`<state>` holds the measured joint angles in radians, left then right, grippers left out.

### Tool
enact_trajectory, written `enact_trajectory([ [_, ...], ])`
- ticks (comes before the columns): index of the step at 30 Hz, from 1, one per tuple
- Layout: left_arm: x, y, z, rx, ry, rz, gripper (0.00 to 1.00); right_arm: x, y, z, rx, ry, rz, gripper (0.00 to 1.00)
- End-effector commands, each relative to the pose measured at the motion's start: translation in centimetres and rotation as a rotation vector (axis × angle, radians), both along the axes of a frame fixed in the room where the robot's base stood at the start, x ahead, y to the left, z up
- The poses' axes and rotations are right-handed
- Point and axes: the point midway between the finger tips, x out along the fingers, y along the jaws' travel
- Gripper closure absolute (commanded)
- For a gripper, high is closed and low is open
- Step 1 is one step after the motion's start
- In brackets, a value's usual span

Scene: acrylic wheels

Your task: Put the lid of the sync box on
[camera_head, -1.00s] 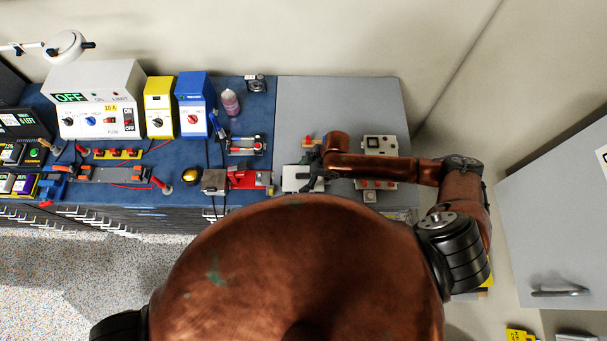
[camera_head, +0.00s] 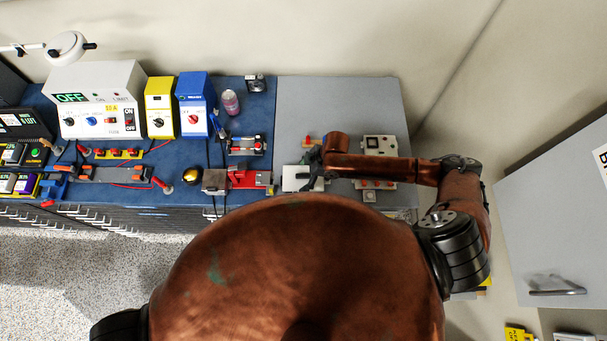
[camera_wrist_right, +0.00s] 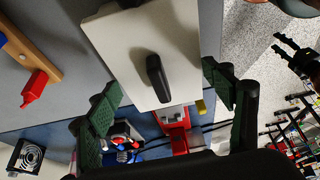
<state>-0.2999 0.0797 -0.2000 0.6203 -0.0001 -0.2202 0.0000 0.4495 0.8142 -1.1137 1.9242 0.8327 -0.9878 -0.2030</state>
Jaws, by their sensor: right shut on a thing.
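In the head view my right gripper (camera_head: 314,168) is over the grey worktop, at a flat white plate (camera_head: 296,178). In the right wrist view this plate, which looks like the lid (camera_wrist_right: 185,50), has a black handle (camera_wrist_right: 157,77) on its face. The green-padded fingers of my right gripper (camera_wrist_right: 165,100) stand on either side of the plate and are shut on it. A pale box with a dark panel (camera_head: 380,146) stands right of the gripper; I cannot tell whether it is the sync box. Dark fingers of my left gripper (camera_wrist_right: 290,48) show at the right of the wrist view; their opening is unclear.
A red vise (camera_head: 248,179) stands on the blue mat left of the gripper. A pale unit with red buttons (camera_head: 375,184) lies to the right, near the front edge. A wooden piece with a red tip (camera_wrist_right: 35,88) lies beside the plate. The back of the grey worktop (camera_head: 335,103) is clear.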

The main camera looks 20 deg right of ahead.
Motion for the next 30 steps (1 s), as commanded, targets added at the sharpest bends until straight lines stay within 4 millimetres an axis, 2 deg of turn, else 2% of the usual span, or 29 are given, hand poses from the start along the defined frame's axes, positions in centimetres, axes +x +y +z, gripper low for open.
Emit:
enact_trajectory([
  [1, 0.0, 0.0, 0.0, 0.000, 0.000, 0.000, 0.60, 0.0, 0.0, 0.0, 0.001, 0.000, 0.000, 0.54],
  [2, 0.0, 0.0, 0.0, 0.000, 0.000, 0.000, 0.60, 0.0, 0.0, 0.0, 0.001, 0.000, 0.000, 0.24],
  [10, 0.0, 0.0, 0.0, 0.000, 0.000, 0.000, 0.60, 0.0, 0.0, 0.0, 0.001, 0.000, 0.000, 0.05],
  [18, -0.1, 0.2, 0.0, 0.002, 0.001, 0.000, 0.60, 0.0, 0.0, 0.0, 0.000, 0.000, 0.000, 0.05],
  [22, -0.2, 0.3, 0.0, 0.002, 0.002, 0.000, 0.60, 0.0, -0.2, 0.6, 0.001, -0.002, 0.001, 0.05],
  [26, -0.1, 0.2, 0.0, 0.001, 0.001, 0.000, 0.60, -0.2, -1.0, 2.4, -0.001, -0.002, 0.000, 0.05],
  [30, -0.1, 0.1, 0.0, 0.001, 0.001, 0.000, 0.60, -0.5, -2.2, 5.1, -0.001, -0.003, 0.000, 0.05],
])
